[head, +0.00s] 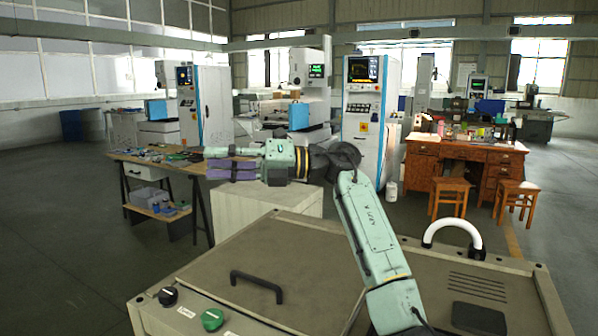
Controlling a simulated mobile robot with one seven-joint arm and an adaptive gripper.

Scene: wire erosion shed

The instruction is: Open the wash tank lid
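The wash tank appears to be the large beige-grey cabinet filling the foreground. Its flat lid (295,262) looks closed, lying level with the top. A black bar handle (257,284) stands on the lid near its front edge. My arm crosses over the cabinet top from the lower right. My gripper (208,164) is raised beyond the lid, pointing left, well away from the handle. The arm covers part of the cabinet top to the right of the handle.
A black knob (168,296) and a green knob (212,319) sit on the cabinet's front ledge. A white arched bar (455,226) rises on the right. Behind are a cluttered bench (140,170), machines and a wooden desk (465,150) with stools. Floor at the left is clear.

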